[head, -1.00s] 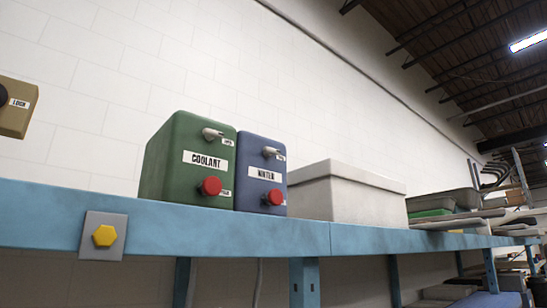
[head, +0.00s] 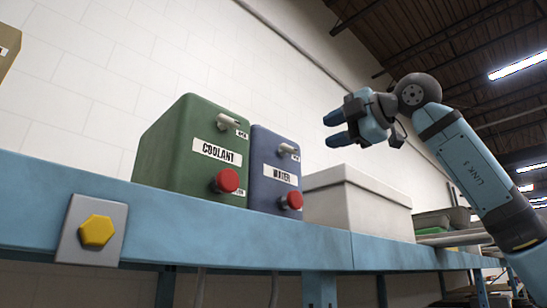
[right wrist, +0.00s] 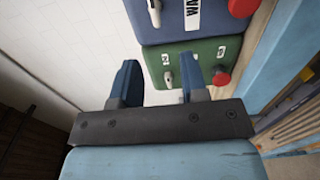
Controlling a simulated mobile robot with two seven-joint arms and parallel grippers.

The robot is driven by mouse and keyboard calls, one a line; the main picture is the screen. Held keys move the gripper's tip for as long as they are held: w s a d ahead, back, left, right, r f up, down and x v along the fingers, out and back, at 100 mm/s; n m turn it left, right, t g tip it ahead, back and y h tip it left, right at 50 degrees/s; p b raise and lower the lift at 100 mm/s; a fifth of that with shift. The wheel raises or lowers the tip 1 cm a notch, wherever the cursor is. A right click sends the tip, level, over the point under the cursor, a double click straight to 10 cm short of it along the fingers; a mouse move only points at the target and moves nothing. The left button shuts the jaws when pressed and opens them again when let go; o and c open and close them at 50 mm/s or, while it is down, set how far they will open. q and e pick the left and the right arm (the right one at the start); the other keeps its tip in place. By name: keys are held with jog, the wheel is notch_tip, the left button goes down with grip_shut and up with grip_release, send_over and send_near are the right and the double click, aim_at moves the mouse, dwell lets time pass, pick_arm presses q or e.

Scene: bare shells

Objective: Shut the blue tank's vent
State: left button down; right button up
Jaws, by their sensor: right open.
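The blue tank (head: 268,166), with a label that seems to read WATER, stands on a blue shelf beam, close against a green tank's right side. Its vent, a small grey lever (head: 288,149), sticks out near the top of its front, beside a small tag too small to read. A red knob (head: 292,201) is low on the same face. My right gripper (head: 335,128) is open and empty, to the right of the blue tank and apart from it. In the right wrist view, the blue tank (right wrist: 165,31) and its lever (right wrist: 154,12) show at the top, beyond the fingers.
The green COOLANT tank (head: 163,152) has a similar lever (head: 227,121) and red knob (head: 226,180). A pale lidded box (head: 355,211) stands right of the blue tank. A plate with a yellow hexagonal knob (head: 97,231) is on the shelf beam (head: 200,232). A white wall rises behind.

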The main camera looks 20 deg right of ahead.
aim_at(291, 148)
jog(key=p+x, duration=0.1)
jog(key=x, duration=0.2)
jog(key=p+x, duration=0.2)
jog(key=x, duration=0.2)
jog(key=p+x, duration=0.1)
jog(key=x, duration=0.3)
jog(key=shift+w+d+r, duration=0.25)
jog(key=shift+w+r, duration=0.05)
jog(key=shift+r, duration=0.05)
jog(key=shift+w+a+f+p, duration=0.15)
jog(key=shift+w+p, duration=0.15)
jog(key=shift+w, duration=0.2)
pick_arm(q)
jog(key=r, duration=0.1)
jog(key=s+r, duration=0.1)
jog(key=r, duration=0.2)
jog(key=shift+s+d+r, duration=0.1)
jog(key=shift+s+d, duration=0.05)
jog(key=shift+d, duration=0.1)
pick_arm(e)
jog(key=shift+s, duration=0.1)
grip_shut()
pick_arm(q)
jog(key=shift+s, duration=0.1)
